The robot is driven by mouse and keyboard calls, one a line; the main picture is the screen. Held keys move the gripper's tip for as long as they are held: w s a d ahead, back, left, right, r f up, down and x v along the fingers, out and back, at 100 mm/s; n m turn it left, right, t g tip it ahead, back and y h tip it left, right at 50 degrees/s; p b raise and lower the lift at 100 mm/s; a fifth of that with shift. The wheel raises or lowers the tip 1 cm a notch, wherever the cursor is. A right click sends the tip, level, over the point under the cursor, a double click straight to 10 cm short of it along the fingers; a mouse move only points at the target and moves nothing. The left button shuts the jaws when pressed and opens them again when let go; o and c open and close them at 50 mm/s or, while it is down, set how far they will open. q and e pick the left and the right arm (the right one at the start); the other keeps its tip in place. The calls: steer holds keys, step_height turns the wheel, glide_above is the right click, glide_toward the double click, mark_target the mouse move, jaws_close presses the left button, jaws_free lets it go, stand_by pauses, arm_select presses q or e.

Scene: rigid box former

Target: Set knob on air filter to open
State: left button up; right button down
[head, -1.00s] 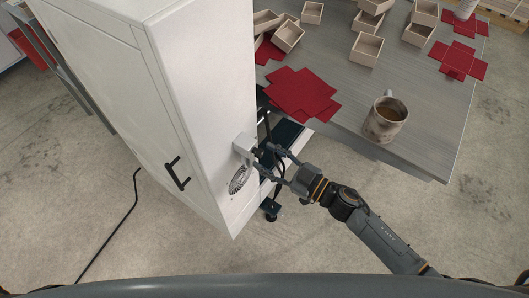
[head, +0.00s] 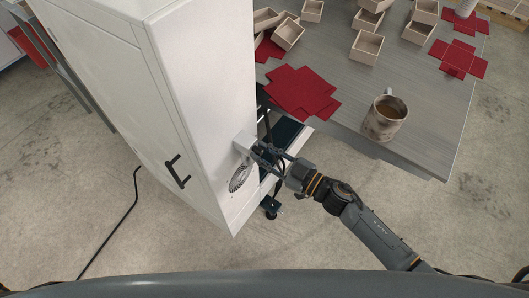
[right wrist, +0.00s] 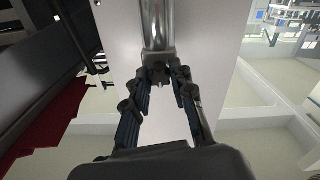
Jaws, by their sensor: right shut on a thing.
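My right gripper (head: 262,152) is at the box. In the right wrist view, the right gripper (right wrist: 160,78) has its fingers drawn together at the base of a shiny metal cylinder on a square grey block (right wrist: 158,62). It is shut on a small dark part there, which I take to be the knob; the fingers mostly hide it. My left gripper is out of view.
A grey table (head: 430,120) stands to the right with a mug (head: 385,118), wooden boxes (head: 366,47) and red cut-out sheets (head: 302,92). A black door handle (head: 177,172) sticks out of the cabinet front. A black cable (head: 122,215) lies on the open floor.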

steer(key=n, duration=0.4)
steer(key=shift+f+n+b, duration=0.1)
steer(key=shift+n+b, duration=0.2)
steer(key=shift+b, duration=0.05)
steer(key=n+b, duration=0.1)
steer(key=n, duration=0.3)
steer(key=shift+n, duration=0.3)
steer(key=n+b, duration=0.1)
steer(key=n, duration=0.3)
steer(key=shift+b, duration=0.4)
steer(key=n+b, duration=0.1)
steer(key=n, duration=0.3)
steer(key=shift+n, duration=0.3)
steer(key=c, duration=1.1)
jaws_free()
